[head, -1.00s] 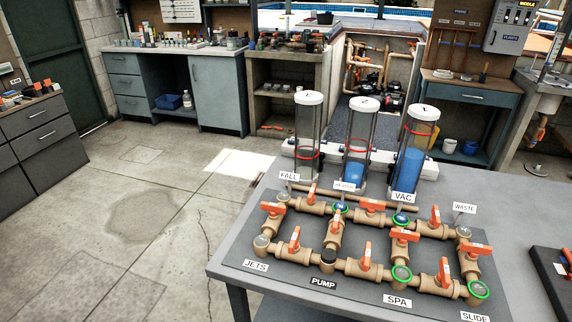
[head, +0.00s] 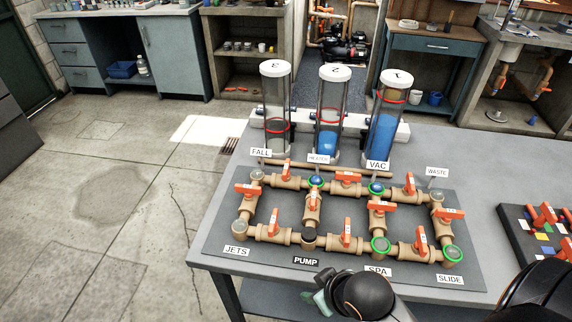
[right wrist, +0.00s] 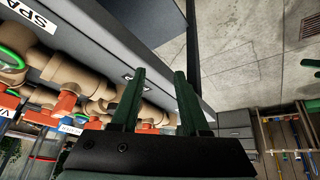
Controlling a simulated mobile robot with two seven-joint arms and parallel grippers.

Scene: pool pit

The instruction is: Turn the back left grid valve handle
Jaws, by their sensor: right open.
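The valve grid of tan pipes lies on a dark board (head: 225,228) on the grey table. The back left valve handle (head: 287,170) is orange and stands upright on the back pipe, between the FALL and HEATER labels. My right gripper (head: 320,297) is at the board's front edge by the PUMP label, well in front of that handle; its green fingers are partly hidden by my wrist. In the right wrist view my right gripper (right wrist: 157,88) is open, its two green fingers apart with nothing between them. My left gripper is out of view.
Three clear cylinders with white caps, one of them the left cylinder (head: 276,105), stand behind the grid. Other orange handles (head: 347,232) stick up around it. A second board (head: 520,240) with orange pieces lies at the right. The floor at the left is clear.

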